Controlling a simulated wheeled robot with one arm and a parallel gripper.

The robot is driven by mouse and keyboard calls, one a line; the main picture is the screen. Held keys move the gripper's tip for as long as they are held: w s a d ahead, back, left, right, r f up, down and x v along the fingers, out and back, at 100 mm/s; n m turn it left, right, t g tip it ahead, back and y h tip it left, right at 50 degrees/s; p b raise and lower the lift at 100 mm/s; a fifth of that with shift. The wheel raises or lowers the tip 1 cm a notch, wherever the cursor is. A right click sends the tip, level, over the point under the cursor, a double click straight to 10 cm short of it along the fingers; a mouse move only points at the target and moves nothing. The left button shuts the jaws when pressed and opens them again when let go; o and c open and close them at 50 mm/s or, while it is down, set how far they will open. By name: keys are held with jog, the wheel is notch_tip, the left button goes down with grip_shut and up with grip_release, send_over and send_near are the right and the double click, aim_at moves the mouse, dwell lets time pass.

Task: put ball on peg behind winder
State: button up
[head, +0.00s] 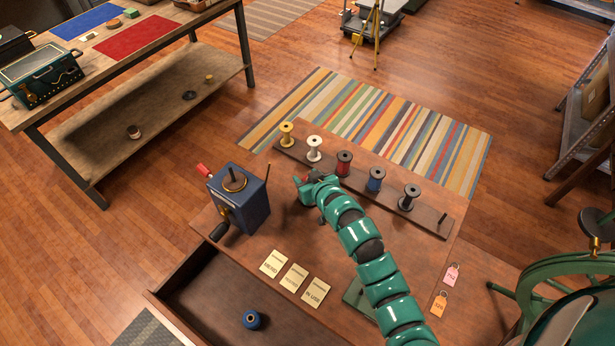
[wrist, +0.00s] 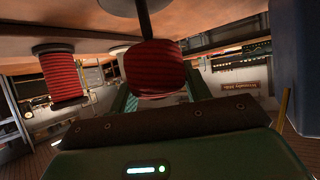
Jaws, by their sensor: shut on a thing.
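A red wound ball (wrist: 153,68) is between the fingers of my gripper (head: 302,184); the wrist picture is upside down. A dark rod (wrist: 144,18) meets the ball's upper edge in that view; I cannot tell whether the ball is around it or in front of it. In the head view my gripper mostly hides the ball. The blue winder (head: 238,200), with a crank and a red part, stands left of my gripper. A thin dark peg (head: 268,172) rises at the winder's far right corner. The winder's blue side shows in the wrist view (wrist: 297,60).
A rail with yellow (head: 286,134), white (head: 314,148), red (head: 344,163), blue (head: 375,179) and dark (head: 408,197) spools lies behind my gripper. Cards (head: 294,277) lie in front. An open drawer (head: 215,300) holds a blue spool (head: 252,319).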

jog(key=shift+f+b, duration=1.25)
jog(key=shift+f, duration=0.6)
jog(key=o, duration=1)
jog(key=p+v, duration=0.1)
jog(key=v, duration=1.6)
jog(key=shift+s+r+p, duration=0.1)
jog(key=shift+s+p, duration=0.05)
jog(key=shift+p, duration=0.2)
